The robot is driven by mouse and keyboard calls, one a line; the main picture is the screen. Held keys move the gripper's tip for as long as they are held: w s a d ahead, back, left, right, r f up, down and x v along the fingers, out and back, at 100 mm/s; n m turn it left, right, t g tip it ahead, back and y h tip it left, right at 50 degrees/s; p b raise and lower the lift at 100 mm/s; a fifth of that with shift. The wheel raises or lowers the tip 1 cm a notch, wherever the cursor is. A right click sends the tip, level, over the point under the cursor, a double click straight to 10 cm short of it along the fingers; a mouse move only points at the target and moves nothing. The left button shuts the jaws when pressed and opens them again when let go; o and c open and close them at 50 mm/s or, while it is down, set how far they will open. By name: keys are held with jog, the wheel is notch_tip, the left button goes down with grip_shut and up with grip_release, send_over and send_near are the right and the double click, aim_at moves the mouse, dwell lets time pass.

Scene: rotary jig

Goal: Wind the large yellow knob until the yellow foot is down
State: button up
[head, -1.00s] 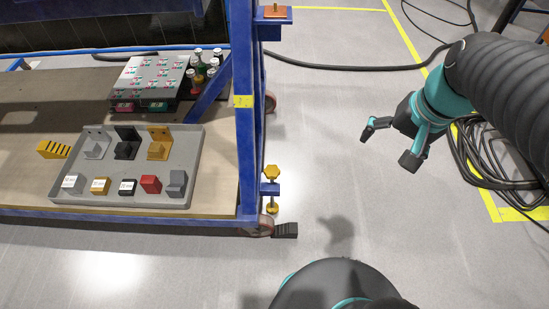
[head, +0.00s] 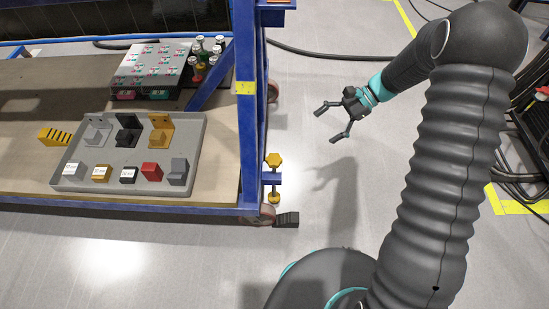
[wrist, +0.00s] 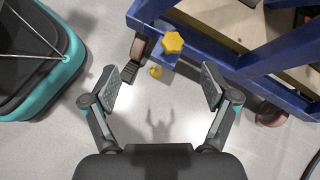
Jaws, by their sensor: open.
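The large yellow knob (head: 273,160) sits on top of a blue bracket at the lower right corner of the blue frame. It also shows in the wrist view (wrist: 173,42), near the top middle. The yellow foot (head: 273,197) is below the bracket, close above the floor; whether it touches the floor I cannot tell. The foot shows partly in the wrist view (wrist: 156,71). My gripper (head: 328,122) is open and empty, to the right of the knob and apart from it. In the wrist view my two fingers (wrist: 163,87) are spread wide, with the knob beyond them.
The blue frame post (head: 247,130) stands just left of the knob. A caster and dark pedal (head: 287,219) are near the foot. A grey tray (head: 60,178) with several blocks lies on the wooden shelf.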

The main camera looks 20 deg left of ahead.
aim_at(275, 158)
jog(key=w+a+f+m+g+y, duration=0.1)
jog(key=a+f+m+y, duration=0.1)
jog(key=f, duration=0.4)
jog(key=w+a+f+m+y, duration=0.1)
jog(key=a+f, duration=0.1)
jog(key=f, duration=0.5)
jog(key=p+x, duration=0.1)
jog(key=x, duration=1.2)
jog(key=shift+a, duration=0.15)
jog(key=c, duration=1.2)
